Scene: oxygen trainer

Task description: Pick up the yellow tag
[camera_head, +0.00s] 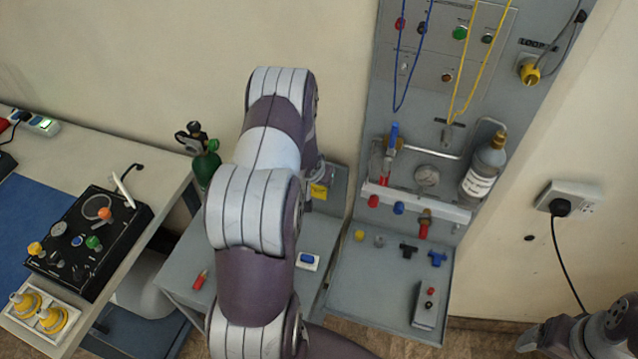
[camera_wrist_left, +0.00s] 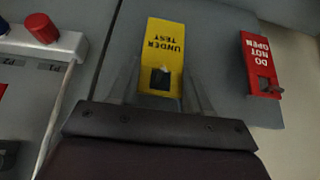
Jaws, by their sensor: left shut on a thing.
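The yellow tag (camera_wrist_left: 165,35), printed "UNDER TEST", is between the two fingers of my left gripper (camera_wrist_left: 160,85) in the left wrist view. The gripper is shut on it. A dark square slot with a small pale bit shows near its lower end; I cannot tell whether a peg still passes through it. In the head view the yellow tag (camera_head: 319,191) shows just right of my left arm, in front of a grey panel. My left gripper (camera_head: 316,178) is mostly hidden by the arm there. Part of my right arm shows at the lower right, its fingers not visible.
A red "DO NOT OPEN" tag (camera_wrist_left: 260,65) hangs close to the right of the yellow one. A grey wall panel (camera_head: 345,60) with cords and a bottle (camera_head: 484,165) stands to the right. A green cylinder (camera_head: 206,168) and a control box (camera_head: 80,245) are left.

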